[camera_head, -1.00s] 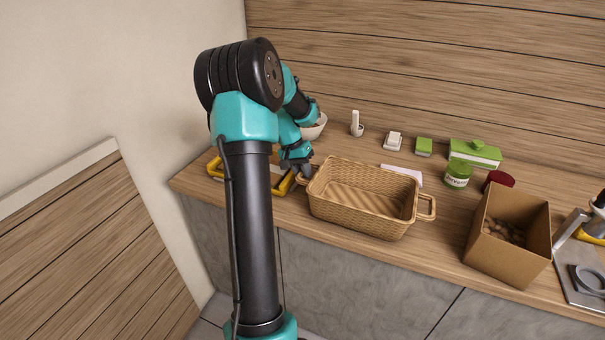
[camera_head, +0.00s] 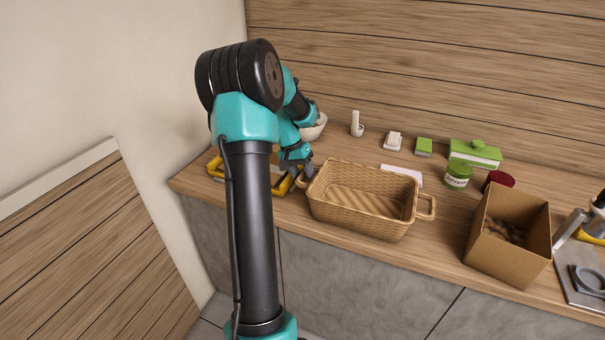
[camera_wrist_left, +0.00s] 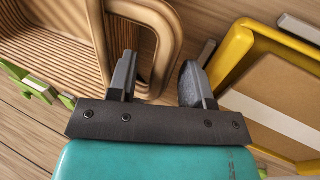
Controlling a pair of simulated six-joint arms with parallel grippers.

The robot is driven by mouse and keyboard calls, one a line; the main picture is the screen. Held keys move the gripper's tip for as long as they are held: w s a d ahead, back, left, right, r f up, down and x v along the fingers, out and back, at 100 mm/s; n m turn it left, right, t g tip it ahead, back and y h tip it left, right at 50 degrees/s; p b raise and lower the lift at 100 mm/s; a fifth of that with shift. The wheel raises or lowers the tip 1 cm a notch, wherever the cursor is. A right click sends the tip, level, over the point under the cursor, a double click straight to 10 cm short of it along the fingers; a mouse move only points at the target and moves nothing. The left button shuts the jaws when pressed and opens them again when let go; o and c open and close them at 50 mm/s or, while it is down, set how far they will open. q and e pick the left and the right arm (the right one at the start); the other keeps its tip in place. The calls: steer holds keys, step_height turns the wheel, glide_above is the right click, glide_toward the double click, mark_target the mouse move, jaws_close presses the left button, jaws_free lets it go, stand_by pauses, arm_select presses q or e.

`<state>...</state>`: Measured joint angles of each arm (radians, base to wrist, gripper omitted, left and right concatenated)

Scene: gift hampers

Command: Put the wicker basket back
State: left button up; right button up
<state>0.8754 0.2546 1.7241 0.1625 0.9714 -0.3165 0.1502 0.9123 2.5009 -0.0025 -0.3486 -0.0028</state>
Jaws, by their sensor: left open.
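The wicker basket (camera_head: 362,199) stands upright and empty on the counter, with a handle at each end. My left gripper (camera_head: 302,172) is at its left handle. In the left wrist view my open left gripper (camera_wrist_left: 158,75) has one finger in front of the basket wall and the other on the far side of the handle (camera_wrist_left: 165,42), so the handle's side lies between them. I cannot tell whether the fingers touch it. The basket's ribbed inside (camera_wrist_left: 50,40) fills the upper left there.
A yellow-rimmed tray (camera_head: 214,170) lies left of the basket, close to my gripper. A cardboard box (camera_head: 509,236) stands to the right. The counter's front edge is close to the basket.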

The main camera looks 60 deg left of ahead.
arm_select(q)
steer(key=v, duration=1.1)
steer(key=shift+r, duration=0.2)
